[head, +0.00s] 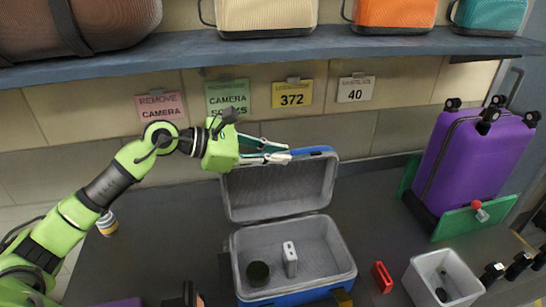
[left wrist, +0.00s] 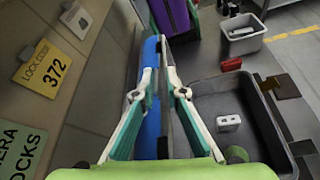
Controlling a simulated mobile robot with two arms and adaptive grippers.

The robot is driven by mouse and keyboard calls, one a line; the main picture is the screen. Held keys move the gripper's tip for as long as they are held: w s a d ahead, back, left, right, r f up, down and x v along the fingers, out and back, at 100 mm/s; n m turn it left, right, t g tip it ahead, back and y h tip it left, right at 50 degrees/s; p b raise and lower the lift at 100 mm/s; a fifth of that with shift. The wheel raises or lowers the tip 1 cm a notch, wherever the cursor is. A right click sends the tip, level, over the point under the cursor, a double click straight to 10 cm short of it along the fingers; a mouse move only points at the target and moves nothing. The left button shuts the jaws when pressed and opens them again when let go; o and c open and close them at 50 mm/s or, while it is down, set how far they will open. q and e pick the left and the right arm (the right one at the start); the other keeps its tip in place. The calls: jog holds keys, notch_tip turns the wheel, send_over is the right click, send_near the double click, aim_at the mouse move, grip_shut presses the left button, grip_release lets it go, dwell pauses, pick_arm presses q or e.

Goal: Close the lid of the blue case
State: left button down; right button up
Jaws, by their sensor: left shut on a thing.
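The blue case (head: 350,264) stands open on the dark table, with a grey inside. Its lid (head: 280,190) is raised behind the base, grey lining facing me, with a blue outer edge. My left gripper (head: 280,156) is shut on the upper left edge of the lid. In the left wrist view, the fingers (left wrist: 159,94) sit on both sides of the lid's blue shell (left wrist: 151,110). In the case base lie a white box-like item (head: 290,259) and a dark round item (head: 258,273). My right gripper is not in view.
A grey bin (head: 416,286) and a red item (head: 382,277) stand right of the case. A purple suitcase (head: 475,160) stands further right. A shelf (head: 250,47) with bags runs above the lid.

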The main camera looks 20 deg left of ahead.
pick_arm(q)
jog(key=s+d+f+m+t+y+b, duration=0.1)
jog(key=s+d+m+b, duration=0.1)
jog(key=s+d+b, duration=0.2)
jog(key=shift+s+t+b, duration=0.3)
jog(key=shift+s+b, duration=0.55)
jog(key=shift+b, duration=0.95)
jog(key=c, duration=2.2)
grip_release()
jog(key=shift+f, duration=0.1)
jog(key=shift+v, duration=6)
